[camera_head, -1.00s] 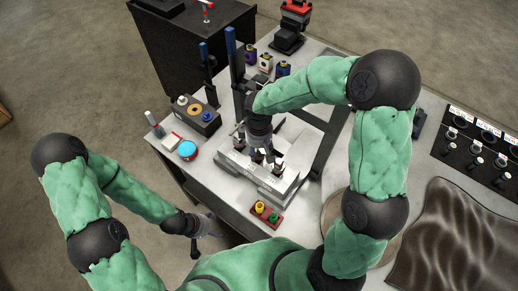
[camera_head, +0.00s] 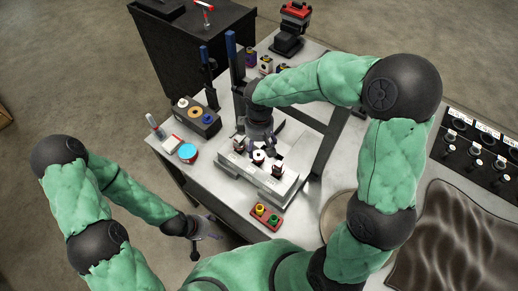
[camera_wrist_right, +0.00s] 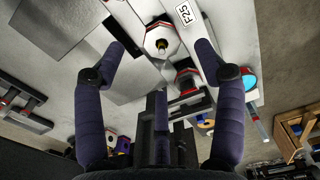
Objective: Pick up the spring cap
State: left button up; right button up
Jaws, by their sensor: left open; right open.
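My right gripper (camera_head: 259,147) is open above the pale engine block (camera_head: 240,170). In the right wrist view the open right gripper (camera_wrist_right: 161,47) has nothing between its fingers. A pale piece with a red rim and a gold-coloured centre (camera_wrist_right: 163,44) lies beyond them, between the fingertips in the picture. It may hold the spring cap, but I cannot tell the cap for sure. In the head view a pale round piece (camera_head: 258,157) sits on the block, with a dark upright piece (camera_head: 277,171) beside it. My left gripper (camera_head: 208,229) is open and empty, off the table's front edge.
A dark tray with several round parts (camera_head: 197,117) and a blue-topped red tin (camera_head: 188,153) stand left of the block. A red tray with yellow and green pieces (camera_head: 265,217) lies in front. Blue-handled tools (camera_head: 231,50) stand behind. A brown mat (camera_head: 450,240) lies at right.

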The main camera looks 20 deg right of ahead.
notch_tip(320, 180, up, 6)
jog(key=m+p, duration=0.2)
jog(key=m, duration=1.7)
send_over(257, 154)
notch_tip(257, 154, down, 6)
jog(key=shift+a+r, duration=0.1)
jog(key=shift+a, duration=0.05)
jog(key=shift+s+d+f, duration=0.1)
jog(key=shift+f, duration=1.25)
jog(key=shift+s+d+f, duration=0.1)
jog(key=shift+f, duration=1.25)
jog(key=c, duration=1.3)
